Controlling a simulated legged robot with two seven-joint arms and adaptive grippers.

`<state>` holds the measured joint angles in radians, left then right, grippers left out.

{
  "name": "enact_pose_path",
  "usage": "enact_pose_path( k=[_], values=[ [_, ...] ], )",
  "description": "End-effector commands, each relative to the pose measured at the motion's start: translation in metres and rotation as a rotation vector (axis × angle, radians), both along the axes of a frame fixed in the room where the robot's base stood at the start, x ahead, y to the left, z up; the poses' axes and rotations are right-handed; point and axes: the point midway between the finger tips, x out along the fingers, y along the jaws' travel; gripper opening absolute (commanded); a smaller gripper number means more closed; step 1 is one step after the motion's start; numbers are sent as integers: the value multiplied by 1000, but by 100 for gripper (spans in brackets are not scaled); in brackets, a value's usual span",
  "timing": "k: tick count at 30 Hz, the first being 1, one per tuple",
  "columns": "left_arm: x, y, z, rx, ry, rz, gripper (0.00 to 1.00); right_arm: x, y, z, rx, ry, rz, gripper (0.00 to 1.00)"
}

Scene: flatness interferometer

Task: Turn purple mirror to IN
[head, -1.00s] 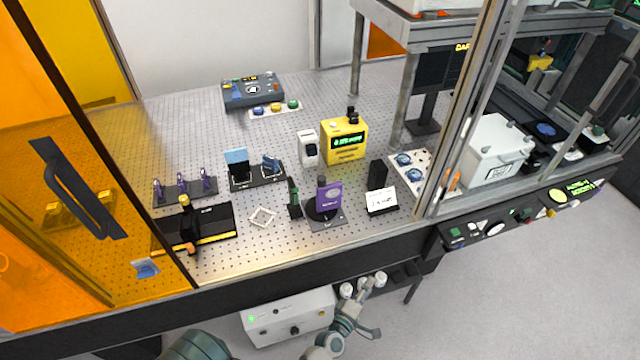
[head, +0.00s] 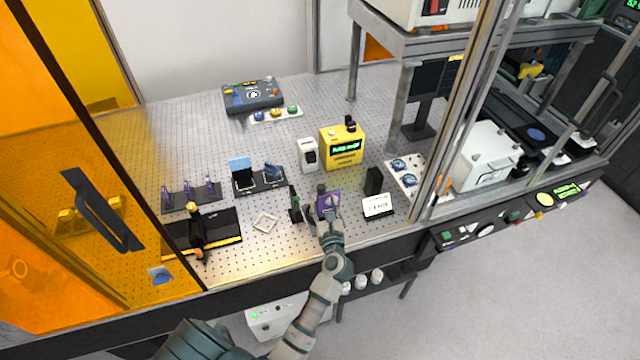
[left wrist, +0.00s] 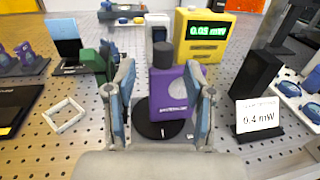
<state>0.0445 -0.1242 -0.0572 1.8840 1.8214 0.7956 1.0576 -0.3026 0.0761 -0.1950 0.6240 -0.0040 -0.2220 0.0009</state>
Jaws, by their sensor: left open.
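The purple mirror (head: 328,202) is a purple plate with a dark knob on top, standing on a round black base near the front of the perforated table. It also shows in the left wrist view (left wrist: 172,92), straight ahead between my fingers. My left gripper (head: 329,226) is at the front side of the mirror, and it shows in the left wrist view (left wrist: 160,100) with its two fingers apart, one on each side of the purple plate. I cannot tell whether the fingers touch it. Part of the black base is hidden by the gripper. My right gripper is not in view.
A yellow meter (left wrist: 203,40) reading 0.03 mW stands behind the mirror. A white card (left wrist: 259,116) reading 0.4 mW stands to the right, and a green mount (head: 296,206) close to the left. A white square frame (head: 265,222) lies farther left. An orange panel (head: 75,200) borders the left.

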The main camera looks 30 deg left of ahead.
Motion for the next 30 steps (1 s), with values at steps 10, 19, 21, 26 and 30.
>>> enact_pose_path(
  k=[10, 19, 21, 26, 30],
  values=[
    [47, 37, 2, 5, 0, -2, 54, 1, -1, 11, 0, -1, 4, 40],
    [54, 46, 0, 1, 0, -1, 54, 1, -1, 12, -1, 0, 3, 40],
    [54, 46, 0, 1, 1, -1, 54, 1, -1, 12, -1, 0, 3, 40],
    [54, 46, 0, 1, 1, -1, 26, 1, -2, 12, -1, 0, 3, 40],
    [54, 45, 0, 2, 1, -1, 0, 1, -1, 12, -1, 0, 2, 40]
  ],
)
